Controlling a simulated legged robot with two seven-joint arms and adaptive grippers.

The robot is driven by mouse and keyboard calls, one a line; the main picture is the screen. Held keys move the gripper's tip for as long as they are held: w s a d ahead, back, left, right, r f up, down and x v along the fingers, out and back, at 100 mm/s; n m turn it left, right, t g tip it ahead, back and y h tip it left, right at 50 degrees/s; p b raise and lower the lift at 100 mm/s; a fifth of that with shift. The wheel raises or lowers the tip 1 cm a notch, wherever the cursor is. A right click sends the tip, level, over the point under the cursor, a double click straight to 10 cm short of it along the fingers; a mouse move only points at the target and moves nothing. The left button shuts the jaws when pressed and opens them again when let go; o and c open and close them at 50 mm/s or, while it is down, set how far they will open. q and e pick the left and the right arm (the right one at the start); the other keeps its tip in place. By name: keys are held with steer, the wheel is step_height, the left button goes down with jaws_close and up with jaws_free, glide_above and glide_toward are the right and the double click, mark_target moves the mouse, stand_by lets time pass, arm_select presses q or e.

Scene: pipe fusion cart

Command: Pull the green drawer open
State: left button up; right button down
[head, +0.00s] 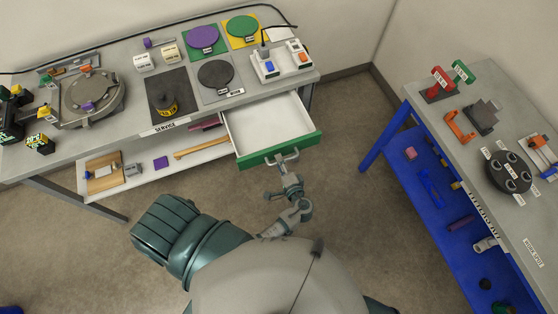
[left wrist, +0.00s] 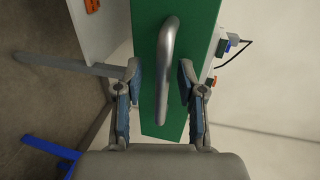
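The green drawer (head: 280,149) under the service bench is pulled well out in the head view. Its white inside is exposed and empty. Its silver bar handle (head: 282,158) is on the front. My left gripper (head: 287,172) is right in front of the handle. In the left wrist view the green front (left wrist: 206,25) fills the middle, and the handle (left wrist: 166,55) runs between the two fingers of my left gripper (left wrist: 160,78). The fingers are spread, one on each side of the bar, with gaps showing. My right gripper is not in view.
The service bench (head: 133,127) holds coloured discs, a white switch box (head: 278,64) and a round fixture (head: 92,98). A lower shelf (head: 138,170) carries a wooden piece and small parts. A blue-legged table (head: 444,128) stands at right. Floor between (head: 345,130) is clear.

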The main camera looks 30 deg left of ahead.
arm_select(q)
steer(key=w+d+v, duration=0.1)
steer(key=v, duration=0.6)
steer(key=s+a+f+m+g+h, duration=0.1)
steer(key=s+f+g+h, duration=0.45)
steer(key=f, duration=0.95)
steer(key=s+a+f+m+h, duration=0.1)
steer(key=s+f+h, duration=0.1)
steer(key=s+f, duration=0.9)
steer(key=s+a+f+n+g+h, duration=0.2)
steer(key=s+a+f+n, duration=0.1)
steer(key=s+f, duration=0.4)
steer(key=s+a+f+n+g+h, duration=0.1)
steer(key=s+a+f+n+h, duration=0.1)
steer(key=s+f, duration=0.6)
steer(key=s+a+n, duration=0.1)
steer(key=s+n, duration=0.1)
steer(key=s, duration=0.1)
steer(key=shift+n+g, duration=0.3)
steer(key=shift+g, duration=0.05)
steer(key=shift+a+f, duration=0.1)
steer(key=shift+f, duration=0.05)
steer(key=shift+d, duration=0.25)
